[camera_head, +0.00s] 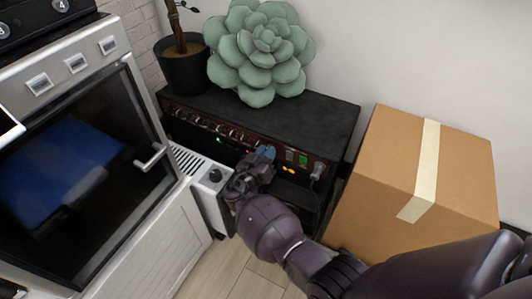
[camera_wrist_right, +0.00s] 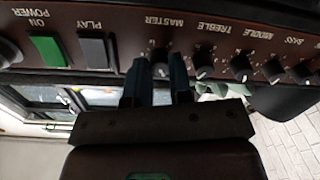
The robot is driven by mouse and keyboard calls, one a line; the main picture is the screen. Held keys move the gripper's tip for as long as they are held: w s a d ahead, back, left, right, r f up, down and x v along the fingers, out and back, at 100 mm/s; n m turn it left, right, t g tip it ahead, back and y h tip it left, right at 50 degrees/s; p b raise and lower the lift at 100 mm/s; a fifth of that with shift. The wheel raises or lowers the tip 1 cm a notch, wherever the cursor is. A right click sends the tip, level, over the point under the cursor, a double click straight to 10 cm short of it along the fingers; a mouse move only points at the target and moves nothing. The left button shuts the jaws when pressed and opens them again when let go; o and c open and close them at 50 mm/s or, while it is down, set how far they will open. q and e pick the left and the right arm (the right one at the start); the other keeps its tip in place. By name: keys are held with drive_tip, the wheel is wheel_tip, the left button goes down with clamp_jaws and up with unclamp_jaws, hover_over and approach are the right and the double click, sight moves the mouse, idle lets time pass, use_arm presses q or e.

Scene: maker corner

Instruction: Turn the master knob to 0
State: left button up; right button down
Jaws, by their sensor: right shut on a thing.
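The amplifier (camera_head: 300,117) is a black box with a brown-red front panel and a row of knobs. My right gripper (camera_head: 265,155) is at the right part of that panel. In the right wrist view the panel is upside down, and the master knob (camera_wrist_right: 160,56) sits under the word MASTER, between the two fingers of my right gripper (camera_wrist_right: 157,80). The fingers are closed around the knob, which is partly hidden by them. Its exact setting cannot be read. My left gripper is not in view.
The treble knob (camera_wrist_right: 203,65) is close beside the fingers. A green power switch (camera_wrist_right: 48,51) and black play switch (camera_wrist_right: 95,51) are on the other side. A cardboard box (camera_head: 390,190) stands right, an oven (camera_head: 75,150) left. A succulent (camera_head: 260,50) rests on the amplifier.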

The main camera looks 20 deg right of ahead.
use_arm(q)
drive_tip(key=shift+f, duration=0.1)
use_arm(e)
drive_tip(key=shift+f, duration=0.15)
use_arm(q)
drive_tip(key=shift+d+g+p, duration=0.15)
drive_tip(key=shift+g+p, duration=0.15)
drive_tip(key=shift+p, duration=0.5)
use_arm(e)
drive_tip(key=shift+n+g, duration=0.5)
drive_tip(key=shift+n, duration=11.1)
drive_tip(key=shift+f, duration=0.1)
